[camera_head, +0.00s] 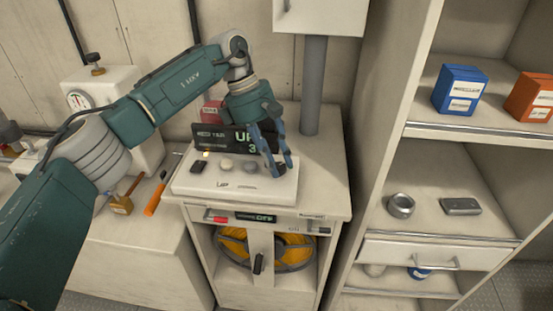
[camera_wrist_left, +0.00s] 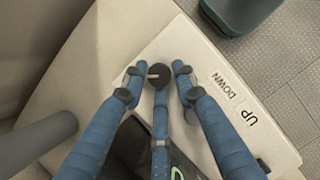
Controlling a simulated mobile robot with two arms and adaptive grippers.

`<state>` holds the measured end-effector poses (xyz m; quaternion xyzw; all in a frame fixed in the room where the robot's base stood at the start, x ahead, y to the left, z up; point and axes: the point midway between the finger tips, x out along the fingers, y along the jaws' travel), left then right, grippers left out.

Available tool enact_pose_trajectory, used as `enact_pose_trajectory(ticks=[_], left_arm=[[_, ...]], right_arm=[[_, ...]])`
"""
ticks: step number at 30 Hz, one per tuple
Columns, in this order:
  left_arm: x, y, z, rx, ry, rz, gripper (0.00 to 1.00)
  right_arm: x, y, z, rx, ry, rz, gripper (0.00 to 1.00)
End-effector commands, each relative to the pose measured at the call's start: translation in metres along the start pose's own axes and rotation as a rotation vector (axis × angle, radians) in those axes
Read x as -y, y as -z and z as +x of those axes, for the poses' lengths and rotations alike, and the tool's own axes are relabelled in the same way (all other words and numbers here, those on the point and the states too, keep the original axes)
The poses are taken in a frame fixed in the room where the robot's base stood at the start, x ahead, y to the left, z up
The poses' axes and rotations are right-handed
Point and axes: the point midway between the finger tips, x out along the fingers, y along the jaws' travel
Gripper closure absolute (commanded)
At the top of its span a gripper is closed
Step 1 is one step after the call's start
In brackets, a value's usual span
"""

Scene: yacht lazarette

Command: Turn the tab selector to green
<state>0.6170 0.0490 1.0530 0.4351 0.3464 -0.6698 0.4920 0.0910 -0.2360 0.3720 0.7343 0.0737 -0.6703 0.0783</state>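A white sloped control panel (camera_head: 225,182) stands on the cabinet top in the head view. It carries several small controls and a dark display (camera_head: 222,138) with green characters. In the left wrist view a dark round knob (camera_wrist_left: 159,76) with a pale pointer line sits between my fingers; it looks like the tab selector. My left gripper (camera_head: 280,167) is over the panel's right end. It also shows in the left wrist view (camera_wrist_left: 157,72), its blue fingers spread around the knob with pale gaps beside it. No green selector mark is visible.
A grey pole (camera_head: 314,85) rises close behind the gripper. UP and DOWN labels (camera_wrist_left: 237,100) lie on the panel. Shelves with blue (camera_head: 460,90) and orange (camera_head: 530,97) boxes stand to the right.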

Motion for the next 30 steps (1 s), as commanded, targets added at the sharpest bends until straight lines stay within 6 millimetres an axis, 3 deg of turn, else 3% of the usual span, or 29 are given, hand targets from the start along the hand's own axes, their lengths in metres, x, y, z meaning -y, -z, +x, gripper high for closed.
enact_pose_trajectory(ticks=[11,14,24,30], left_arm=[[-0.001,0.0,-0.005,0.0,-0.003,-0.002,0.68],[-0.001,0.0,-0.019,0.0,-0.006,-0.003,0.68],[-0.001,0.0,-0.089,0.0,-0.005,-0.002,0.68],[0.0,0.0,-0.114,0.001,-0.002,-0.001,0.68]], right_arm=[[0.001,0.0,0.0,0.0,0.001,0.0,0.6],[0.001,0.0,0.0,0.0,0.001,0.0,0.6],[0.001,0.0,0.0,0.0,0.001,0.0,0.6],[0.001,0.0,0.0,0.0,0.001,0.0,0.6]])
